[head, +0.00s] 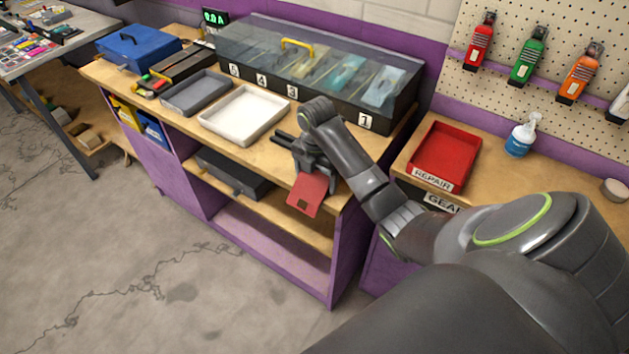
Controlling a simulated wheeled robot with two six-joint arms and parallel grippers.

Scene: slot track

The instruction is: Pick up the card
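A red card (307,195) with a small dark brown square on it shows at the front edge of the wooden bench top, angled down past the edge. My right gripper (314,172) is directly above the card, and its dark parts meet or overlap the card's upper end. The gripper hides that end, so I cannot tell whether the fingers are closed on the card or open around it. My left gripper is not in view.
A white tray (244,113) and a grey tray (195,94) lie left of my gripper. A numbered clear-lidded case (368,121) stands behind. A red REPAIR tray (476,161) is at right. A dark box (231,174) sits on the shelf below.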

